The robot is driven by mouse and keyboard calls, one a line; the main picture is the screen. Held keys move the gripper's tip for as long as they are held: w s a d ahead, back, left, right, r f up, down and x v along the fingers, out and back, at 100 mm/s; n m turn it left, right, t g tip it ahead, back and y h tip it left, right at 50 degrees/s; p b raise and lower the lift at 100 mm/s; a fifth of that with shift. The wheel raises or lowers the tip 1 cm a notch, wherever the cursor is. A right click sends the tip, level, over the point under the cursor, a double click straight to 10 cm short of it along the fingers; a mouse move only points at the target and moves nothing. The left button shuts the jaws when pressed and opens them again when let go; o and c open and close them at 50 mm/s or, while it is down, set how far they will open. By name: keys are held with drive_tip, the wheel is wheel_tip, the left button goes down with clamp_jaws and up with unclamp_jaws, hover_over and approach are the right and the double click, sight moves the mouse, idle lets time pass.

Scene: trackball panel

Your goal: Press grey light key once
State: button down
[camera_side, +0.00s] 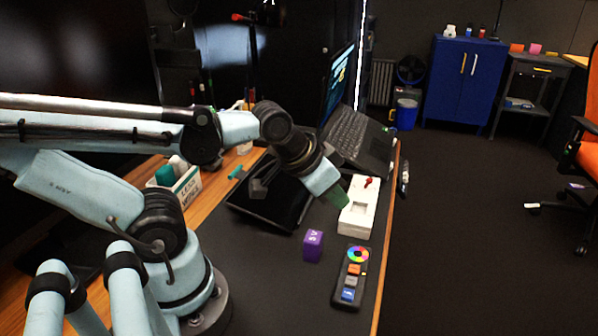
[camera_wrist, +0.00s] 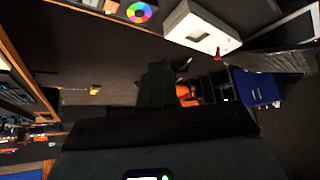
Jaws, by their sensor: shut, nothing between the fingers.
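The dark trackball panel (camera_side: 337,296) lies on the black mat near the table's right edge. It has a colour wheel (camera_side: 357,254) at its far end, then an orange key (camera_side: 354,269), the grey light key (camera_side: 351,281) and a blue key (camera_side: 347,294). In the wrist view the colour wheel (camera_wrist: 139,12) shows at the top edge, and I cannot make out the grey key there. My gripper (camera_side: 338,198) is shut and empty, with greenish fingers, beyond the panel and apart from it. Its fingers also show in the wrist view (camera_wrist: 156,80).
A white box (camera_side: 357,222) with a red knob stands beside my gripper. A purple cube (camera_side: 313,246) sits left of the panel. A laptop (camera_side: 358,138), a black tray (camera_side: 262,205) and a lettered box (camera_side: 187,186) stand further back. The mat in front of the cube is clear.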

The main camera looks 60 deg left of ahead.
drive_tip(key=shift+a+r, duration=0.1)
drive_tip(key=shift+a, duration=0.1)
drive_tip(key=s+d+r+m+g+h, duration=0.2)
drive_tip(key=d+m+g, duration=0.3)
drive_tip(key=m, duration=0.3)
drive_tip(key=shift+s+d+r+m, duration=0.3)
drive_tip(key=shift+s+d+r, duration=0.15)
drive_tip(key=shift+s+d, duration=0.05)
drive_tip(key=shift+f, duration=0.1)
hover_over(354, 281)
drive_tip(key=f, duration=1)
drive_tip(key=shift+s+a, duration=0.35)
drive_tip(key=shift+f, duration=1.7)
